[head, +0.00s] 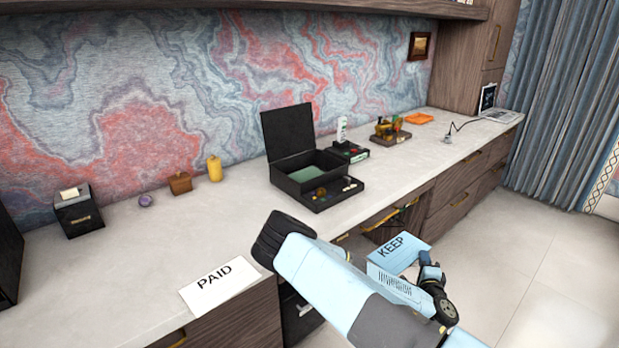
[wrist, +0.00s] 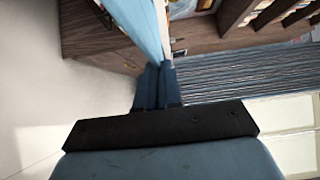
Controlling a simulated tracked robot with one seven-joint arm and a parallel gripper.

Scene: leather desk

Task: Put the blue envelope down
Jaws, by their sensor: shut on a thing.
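The blue envelope (head: 385,264) has the word KEEP on it. In the head view it is off the desk, in front of the drawers and over the floor, beside my arm. My gripper (head: 428,262) is shut on its right end. In the wrist view my gripper (wrist: 154,75) has both dark blue fingers closed together on the envelope (wrist: 138,22), which shows nearly edge-on and runs up out of the picture. My arm may hide part of the envelope's lower side in the head view.
A white PAID envelope (head: 219,285) lies at the desk's (head: 150,240) front edge. An open black box (head: 305,170) with a tray of small things stands mid-desk. A drawer (head: 392,222) below is partly open.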

